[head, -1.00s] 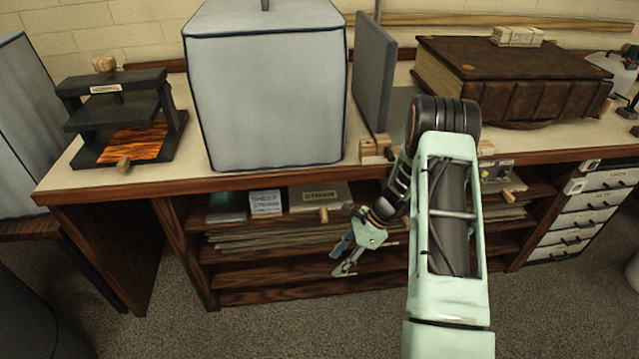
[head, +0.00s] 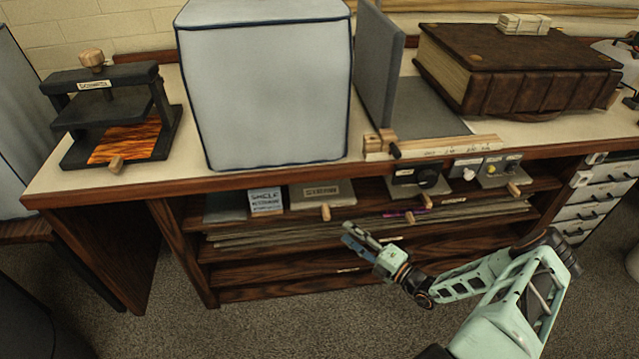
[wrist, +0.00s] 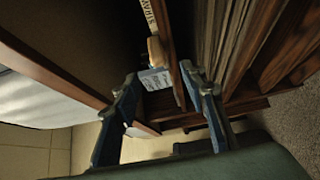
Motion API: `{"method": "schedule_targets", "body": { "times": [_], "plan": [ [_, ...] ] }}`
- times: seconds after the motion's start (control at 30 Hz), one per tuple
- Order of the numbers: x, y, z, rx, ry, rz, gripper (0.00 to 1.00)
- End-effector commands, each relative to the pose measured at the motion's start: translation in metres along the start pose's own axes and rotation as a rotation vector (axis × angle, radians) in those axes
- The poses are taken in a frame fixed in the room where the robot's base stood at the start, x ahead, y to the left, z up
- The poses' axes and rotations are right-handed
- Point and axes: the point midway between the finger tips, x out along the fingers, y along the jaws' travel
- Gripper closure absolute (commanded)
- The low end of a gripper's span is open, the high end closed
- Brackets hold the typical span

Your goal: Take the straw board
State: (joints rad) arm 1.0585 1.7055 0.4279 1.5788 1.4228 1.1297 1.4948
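A label that seems to read STRAW (wrist: 155,15) shows at the top of the wrist view, beside a light wooden knob. In the head view, a flat grey board (head: 338,189) with a small label and a wooden knob lies on the upper shelf under the bench; its label is too small to read surely. My gripper (head: 358,238) is in front of the shelves, right of and below this board. In the wrist view my gripper (wrist: 160,82) has its fingers wide apart, with nothing held between them.
A small lettered card (head: 266,201) stands left of the board. A stack of thin sheets (head: 235,237) lies below it. A box with dials (head: 417,182) is to the right. The bench edge (head: 250,176) overhangs the shelves. The floor in front is clear.

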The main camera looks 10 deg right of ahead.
Motion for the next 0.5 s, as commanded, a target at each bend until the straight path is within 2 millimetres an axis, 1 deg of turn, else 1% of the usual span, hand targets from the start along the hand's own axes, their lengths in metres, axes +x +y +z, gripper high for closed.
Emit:
{"method": "schedule_targets", "body": {
  "times": [0.03, 0.13, 0.37, 0.5],
  "plan": [
    [0.010, 0.000, -0.001, 0.000, 0.003, 0.001, 0.61],
    [0.026, 0.000, -0.002, -0.002, 0.005, 0.000, 0.61],
    [0.044, 0.001, -0.001, -0.003, 0.004, -0.001, 0.61],
    [0.064, 0.003, 0.000, -0.003, 0.006, -0.001, 0.61]
  ]
}}
